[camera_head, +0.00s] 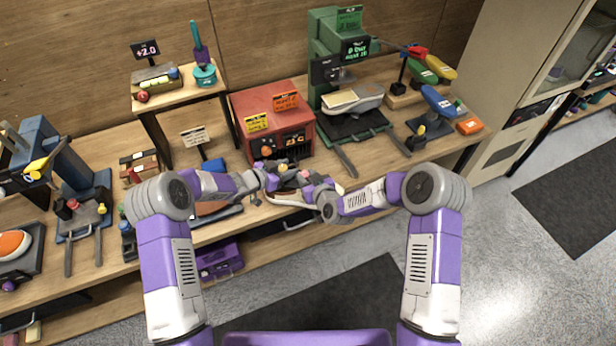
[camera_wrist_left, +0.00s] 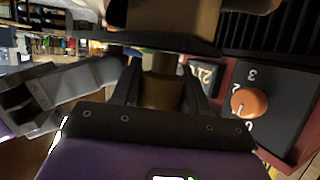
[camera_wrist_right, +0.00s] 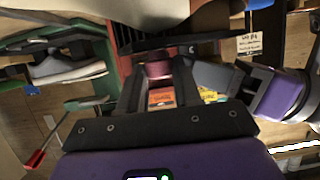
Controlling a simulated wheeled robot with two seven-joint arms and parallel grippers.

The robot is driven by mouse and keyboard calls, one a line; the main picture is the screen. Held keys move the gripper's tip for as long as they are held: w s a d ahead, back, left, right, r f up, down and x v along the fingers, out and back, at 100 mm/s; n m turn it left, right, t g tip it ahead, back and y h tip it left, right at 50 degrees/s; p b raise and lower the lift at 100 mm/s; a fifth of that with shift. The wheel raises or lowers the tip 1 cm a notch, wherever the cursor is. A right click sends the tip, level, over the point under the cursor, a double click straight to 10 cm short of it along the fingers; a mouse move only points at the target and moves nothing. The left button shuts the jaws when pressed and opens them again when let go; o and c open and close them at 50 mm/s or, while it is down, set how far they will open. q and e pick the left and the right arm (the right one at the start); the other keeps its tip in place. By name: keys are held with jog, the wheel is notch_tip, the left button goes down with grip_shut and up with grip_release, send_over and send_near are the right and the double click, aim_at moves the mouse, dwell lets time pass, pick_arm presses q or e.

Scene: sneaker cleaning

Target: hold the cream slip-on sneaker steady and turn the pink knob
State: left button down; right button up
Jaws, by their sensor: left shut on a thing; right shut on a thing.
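A cream shoe, seemingly the slip-on sneaker (camera_head: 287,200), lies at the table's front edge below both grippers, its upper mostly hidden by my arms. My left gripper (camera_head: 270,183) is shut on a tan, shaded piece (camera_wrist_left: 160,82); I cannot tell whether it is part of the sneaker or a knob. My right gripper (camera_head: 308,187) is close beside it on the right. In the right wrist view its two fingers close on the dull pink knob (camera_wrist_right: 157,70). The knob's far side is hidden.
A red box with dials (camera_head: 272,115) stands right behind my grippers; its orange knob (camera_wrist_left: 249,102) is near the left gripper. Another shoe (camera_head: 354,97) sits on a green stand at back right. Tools and stands crowd the left table.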

dwell(0.3)
jog(key=o, duration=1)
jog(key=shift+o, duration=0.2)
jog(key=shift+s, duration=0.15)
jog(key=v, duration=0.8)
